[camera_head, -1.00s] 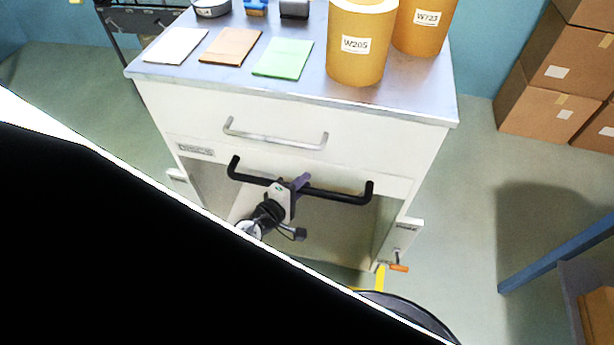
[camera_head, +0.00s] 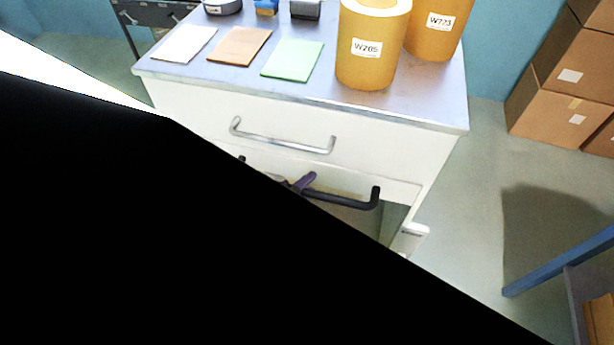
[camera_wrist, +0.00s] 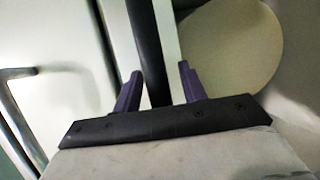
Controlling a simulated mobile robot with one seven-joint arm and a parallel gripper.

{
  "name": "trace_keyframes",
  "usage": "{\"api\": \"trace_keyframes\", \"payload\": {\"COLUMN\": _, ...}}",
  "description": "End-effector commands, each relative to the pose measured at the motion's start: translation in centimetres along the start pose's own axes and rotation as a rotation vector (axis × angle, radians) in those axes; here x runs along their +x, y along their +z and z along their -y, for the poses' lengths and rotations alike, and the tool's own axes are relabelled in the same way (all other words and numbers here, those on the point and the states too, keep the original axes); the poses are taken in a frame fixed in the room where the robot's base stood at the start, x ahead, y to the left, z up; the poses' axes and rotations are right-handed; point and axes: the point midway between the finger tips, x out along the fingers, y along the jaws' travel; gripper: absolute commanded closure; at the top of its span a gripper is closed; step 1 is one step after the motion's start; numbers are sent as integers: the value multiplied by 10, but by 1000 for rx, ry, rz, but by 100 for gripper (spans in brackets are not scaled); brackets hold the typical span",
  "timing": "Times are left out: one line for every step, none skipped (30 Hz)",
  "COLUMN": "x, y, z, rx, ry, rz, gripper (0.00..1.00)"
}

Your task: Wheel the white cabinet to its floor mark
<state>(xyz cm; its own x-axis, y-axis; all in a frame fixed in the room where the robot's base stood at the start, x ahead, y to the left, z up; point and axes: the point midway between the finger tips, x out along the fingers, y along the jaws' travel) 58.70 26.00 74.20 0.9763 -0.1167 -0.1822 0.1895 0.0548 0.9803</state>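The white cabinet (camera_head: 290,118) stands ahead in the head view, with a metal top and a silver drawer handle (camera_head: 285,140). Its black push bar (camera_head: 345,198) runs below the drawer, partly hidden by my dark arm. My gripper's purple fingers show at the bar in the head view. In the wrist view, my gripper (camera_wrist: 160,85) has its two fingers on either side of the black bar (camera_wrist: 146,40). A gap shows between the right finger and the bar; the left finger is close to it. The floor mark is not visible now.
Two brown rolls (camera_head: 367,50), three flat sheets and small items stand on the cabinet top. Cardboard boxes (camera_head: 565,80) are stacked at the right by the blue wall. A blue frame (camera_head: 560,262) stands at lower right. Open floor (camera_head: 470,210) lies right of the cabinet.

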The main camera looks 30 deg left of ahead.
Motion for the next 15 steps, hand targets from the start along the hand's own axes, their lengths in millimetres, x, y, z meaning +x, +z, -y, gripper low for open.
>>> {"api": "trace_keyframes", "payload": {"x": 0, "y": 0, "z": 0, "rx": 0, "ry": 0, "rz": 0, "gripper": 59}}
{"api": "trace_keyframes", "payload": {"x": 0, "y": 0, "z": 0, "rx": 0, "ry": 0, "rz": 0, "gripper": 59}}
{"api": "trace_keyframes", "payload": {"x": 0, "y": 0, "z": 0, "rx": 0, "ry": 0, "rz": 0, "gripper": 59}}
{"api": "trace_keyframes", "payload": {"x": 0, "y": 0, "z": 0, "rx": 0, "ry": 0, "rz": 0, "gripper": 59}}
{"api": "trace_keyframes", "payload": {"x": 0, "y": 0, "z": 0, "rx": 0, "ry": 0, "rz": 0, "gripper": 59}}
{"api": "trace_keyframes", "payload": {"x": 0, "y": 0, "z": 0, "rx": 0, "ry": 0, "rz": 0, "gripper": 59}}
{"api": "trace_keyframes", "payload": {"x": -2, "y": 0, "z": 0, "rx": 0, "ry": 0, "rz": 0, "gripper": 59}}
{"api": "trace_keyframes", "payload": {"x": -3, "y": 0, "z": 0, "rx": 0, "ry": 1, "rz": -1, "gripper": 59}}
{"api": "trace_keyframes", "payload": {"x": -7, "y": 0, "z": 1, "rx": 0, "ry": 1, "rz": -1, "gripper": 59}}
{"api": "trace_keyframes", "payload": {"x": -10, "y": 0, "z": 1, "rx": 0, "ry": 0, "rz": -1, "gripper": 59}}
{"api": "trace_keyframes", "payload": {"x": -14, "y": 0, "z": 2, "rx": 0, "ry": 0, "rz": -1, "gripper": 59}}
{"api": "trace_keyframes", "payload": {"x": -21, "y": -1, "z": 2, "rx": 0, "ry": -1, "rz": -3, "gripper": 59}}
{"api": "trace_keyframes", "payload": {"x": -27, "y": -1, "z": 2, "rx": 0, "ry": -1, "rz": -3, "gripper": 59}}
{"api": "trace_keyframes", "payload": {"x": -32, "y": -1, "z": 2, "rx": 0, "ry": 0, "rz": -3, "gripper": 59}}
{"api": "trace_keyframes", "payload": {"x": -39, "y": -1, "z": 2, "rx": -1, "ry": 0, "rz": -3, "gripper": 59}}
